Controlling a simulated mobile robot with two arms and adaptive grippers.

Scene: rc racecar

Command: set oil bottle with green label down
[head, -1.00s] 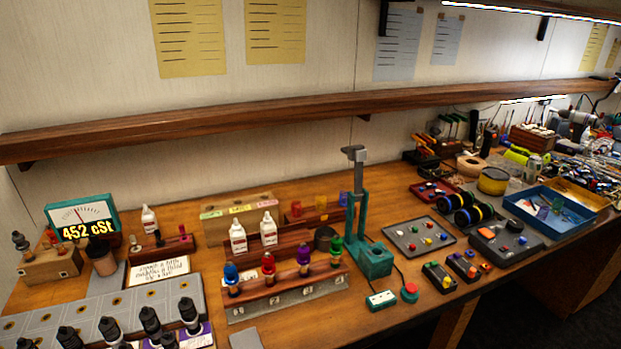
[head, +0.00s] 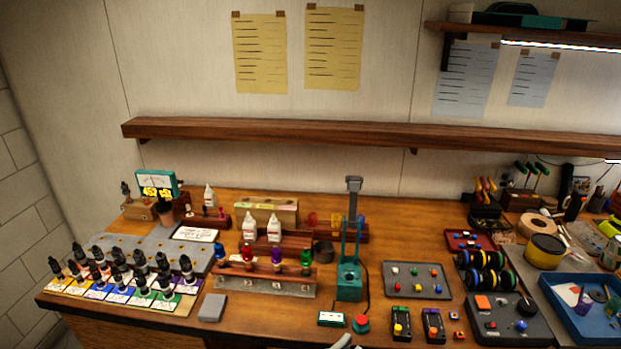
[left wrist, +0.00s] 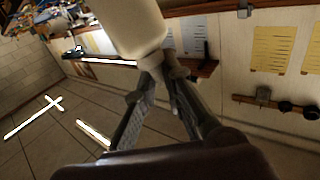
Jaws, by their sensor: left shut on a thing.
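In the left wrist view my left gripper (left wrist: 152,80) is shut on a pale, whitish bottle (left wrist: 128,22). The bottle is tilted in the picture and cut off by the top edge; no green label shows on the part in view. In the head view a wooden block (head: 266,211) with a row of coloured label strips stands on the bench. Two white bottles, one on the left (head: 249,230) and one on the right (head: 274,230), stand in front of it, and another white bottle (head: 209,197) stands further left. My right gripper is in neither current view.
A rack with coloured-top bottles (head: 268,283) stands in front of the white bottles. Several black-capped dropper bottles (head: 119,266) fill the left end. A teal stand (head: 349,280) is at the middle. A wooden shelf (head: 350,134) runs above. Bare bench (head: 395,240) shows right of the stand.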

